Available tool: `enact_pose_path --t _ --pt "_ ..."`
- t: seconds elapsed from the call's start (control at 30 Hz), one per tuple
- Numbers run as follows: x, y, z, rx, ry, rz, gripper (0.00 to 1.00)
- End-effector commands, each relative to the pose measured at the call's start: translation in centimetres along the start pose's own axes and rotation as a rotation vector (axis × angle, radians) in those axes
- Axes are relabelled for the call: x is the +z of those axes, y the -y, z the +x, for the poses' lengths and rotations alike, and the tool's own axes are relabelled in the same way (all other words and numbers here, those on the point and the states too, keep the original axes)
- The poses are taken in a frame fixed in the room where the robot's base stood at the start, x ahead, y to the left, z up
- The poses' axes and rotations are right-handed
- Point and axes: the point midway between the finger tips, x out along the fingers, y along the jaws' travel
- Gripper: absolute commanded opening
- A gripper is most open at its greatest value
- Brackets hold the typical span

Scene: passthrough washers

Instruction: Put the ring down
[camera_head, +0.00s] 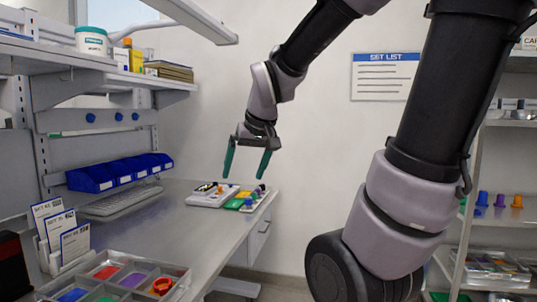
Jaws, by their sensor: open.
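An orange-red ring (162,285) lies in a right-hand compartment of the grey divided tray (186,271) at the bottom left of the view. My gripper (246,175) has two green fingers pointing down, spread apart, with nothing between them. It hangs above the far end of the bench, well away from the ring. The ring is small here, and I cannot tell whether it lies quite flat.
Below my gripper, on the bench (190,228), are a white tray (200,200) and a board with small coloured pieces (247,201). Blue bins (115,172), a keyboard (120,200) and a card holder (62,238) stand left. Mid-bench is clear.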

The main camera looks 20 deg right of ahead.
Motion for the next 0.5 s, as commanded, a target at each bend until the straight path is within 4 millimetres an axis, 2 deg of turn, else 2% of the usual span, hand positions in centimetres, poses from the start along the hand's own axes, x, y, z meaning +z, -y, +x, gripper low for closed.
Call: enact_pose_path --t 0.03,0.1,0.2,0.33,0.5 --pt "0.6 -0.8 -2.2 -0.01 -0.029 0.07 0.95" --pt "1.6 -1.6 -4.5 -0.027 -0.048 0.154 0.95" --pt "3.0 -2.1 -6.7 -0.056 -0.067 0.245 0.95" --pt "4.0 -2.5 -8.2 -0.081 -0.079 0.31 0.95" --pt "4.4 -2.6 -8.6 -0.089 -0.079 0.328 0.95"
